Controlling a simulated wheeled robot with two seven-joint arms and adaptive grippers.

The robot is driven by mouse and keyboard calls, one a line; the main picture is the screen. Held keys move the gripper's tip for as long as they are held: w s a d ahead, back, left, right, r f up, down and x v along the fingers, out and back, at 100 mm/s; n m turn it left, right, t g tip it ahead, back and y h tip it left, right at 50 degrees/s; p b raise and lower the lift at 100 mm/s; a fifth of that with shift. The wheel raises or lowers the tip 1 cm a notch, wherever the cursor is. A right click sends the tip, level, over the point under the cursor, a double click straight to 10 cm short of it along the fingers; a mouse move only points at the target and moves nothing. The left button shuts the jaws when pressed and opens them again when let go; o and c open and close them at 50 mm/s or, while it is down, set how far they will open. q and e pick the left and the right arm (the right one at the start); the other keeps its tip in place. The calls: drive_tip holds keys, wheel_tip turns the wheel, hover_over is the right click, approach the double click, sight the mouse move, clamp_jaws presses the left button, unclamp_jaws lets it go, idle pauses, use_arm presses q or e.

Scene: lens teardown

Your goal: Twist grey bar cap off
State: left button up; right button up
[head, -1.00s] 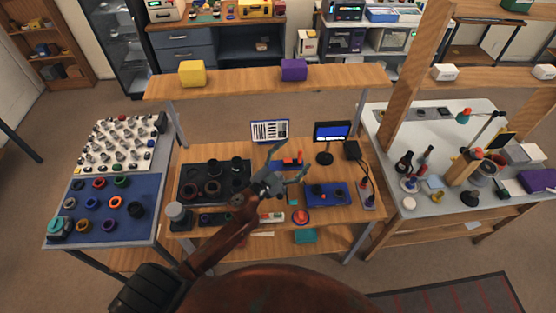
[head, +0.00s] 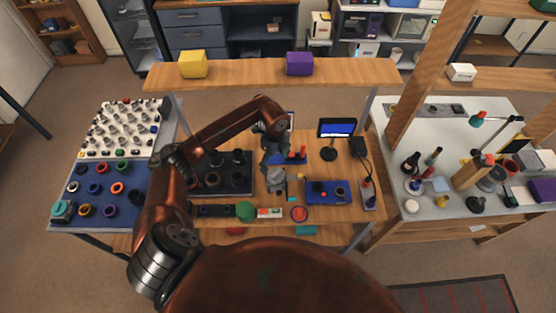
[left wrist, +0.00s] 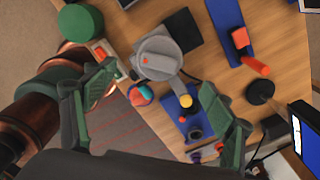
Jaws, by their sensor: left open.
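A grey round cap with a raised bar across it (left wrist: 158,55) lies between my finger lines in the left wrist view. It has a small red mark and a dark block beside it. In the head view the grey piece (head: 275,180) is on the wooden bench, just below my left gripper (head: 273,160). My left gripper (left wrist: 158,78) is open, its two green-looking fingers wide apart and empty. I cannot tell how far above the cap the fingertips are. What is under the cap is hidden. My right gripper is not in view.
A green round piece (head: 245,211) lies left of the cap. A blue tray (head: 328,193) and a small dark monitor (head: 337,130) are to the right. A black tray of rings (head: 235,183) is to the left, partly behind my arm. A shelf (head: 240,72) spans the back.

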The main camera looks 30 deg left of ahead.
sight(276, 172)
use_arm(q)
wheel_tip(276, 172, down, 8)
drive_tip(key=shift+r+p, duration=0.2)
drive_tip(key=shift+p, duration=0.55)
drive_tip(key=c, duration=1.2)
drive_tip(key=shift+r+n+p, duration=0.1)
drive_tip(key=shift+n+p, duration=0.55)
drive_tip(key=shift+n, duration=0.25)
drive_tip(key=shift+c, duration=0.2)
drive_tip(key=shift+n, duration=0.4)
